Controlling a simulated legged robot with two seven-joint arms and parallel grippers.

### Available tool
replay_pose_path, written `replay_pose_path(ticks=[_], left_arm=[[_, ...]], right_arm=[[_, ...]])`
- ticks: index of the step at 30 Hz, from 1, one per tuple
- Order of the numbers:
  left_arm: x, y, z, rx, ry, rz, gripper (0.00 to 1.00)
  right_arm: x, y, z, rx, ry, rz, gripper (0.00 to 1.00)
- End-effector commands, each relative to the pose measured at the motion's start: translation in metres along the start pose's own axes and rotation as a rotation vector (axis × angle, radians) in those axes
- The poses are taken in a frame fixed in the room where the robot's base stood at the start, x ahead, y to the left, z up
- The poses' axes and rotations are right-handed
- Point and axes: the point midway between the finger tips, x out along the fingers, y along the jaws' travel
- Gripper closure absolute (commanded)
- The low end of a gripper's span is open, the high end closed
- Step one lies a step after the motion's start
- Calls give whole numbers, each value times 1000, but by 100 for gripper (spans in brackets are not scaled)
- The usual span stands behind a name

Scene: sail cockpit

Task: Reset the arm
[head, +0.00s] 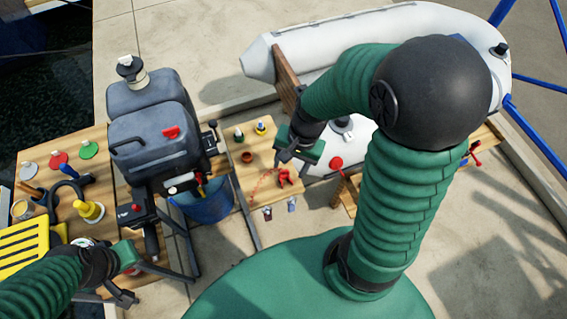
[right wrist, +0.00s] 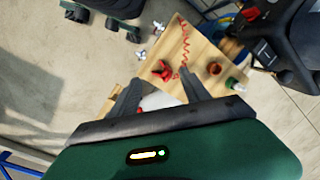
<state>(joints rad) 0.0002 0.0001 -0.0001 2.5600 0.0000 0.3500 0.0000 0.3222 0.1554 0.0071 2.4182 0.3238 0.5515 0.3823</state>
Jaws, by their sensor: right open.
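My right arm is green with a dark ball joint and bends over the small wooden board (head: 252,187). Its gripper (head: 284,156) hovers over or near the board's right edge. In the right wrist view the two dark fingers of the right gripper (right wrist: 157,82) stand apart, open, with nothing clearly held between them. Beyond the fingertips a red clip (right wrist: 162,70) with a red coiled cord (right wrist: 184,42) lies on the board; the clip also shows in the head view (head: 286,177). My left gripper (head: 118,296) is low at the left, and its jaw state is unclear.
A grey outboard motor (head: 150,140) stands left of the board, above a blue bucket (head: 205,203). A workbench (head: 75,215) with coloured discs and a yellow crate (head: 25,245) is farther left. A white inflatable boat (head: 330,45) lies behind my right arm. Concrete floor is clear at lower right.

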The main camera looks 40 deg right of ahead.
Motion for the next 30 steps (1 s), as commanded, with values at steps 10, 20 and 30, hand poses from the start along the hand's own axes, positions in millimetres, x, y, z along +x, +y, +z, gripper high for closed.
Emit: replay_pose_path(ticks=[10, 20, 30], left_arm=[[0, 0, 0, 0, 0, 0, 100], [0, 0, 0, 1, 0, 0, 100], [0, 0, 0, 1, 0, 0, 100]], right_arm=[[-7, -32, 39, -997, 204, 65, 45], [-7, -33, 41, -992, 203, 67, 45], [-7, -33, 41, -992, 203, 67, 45]])
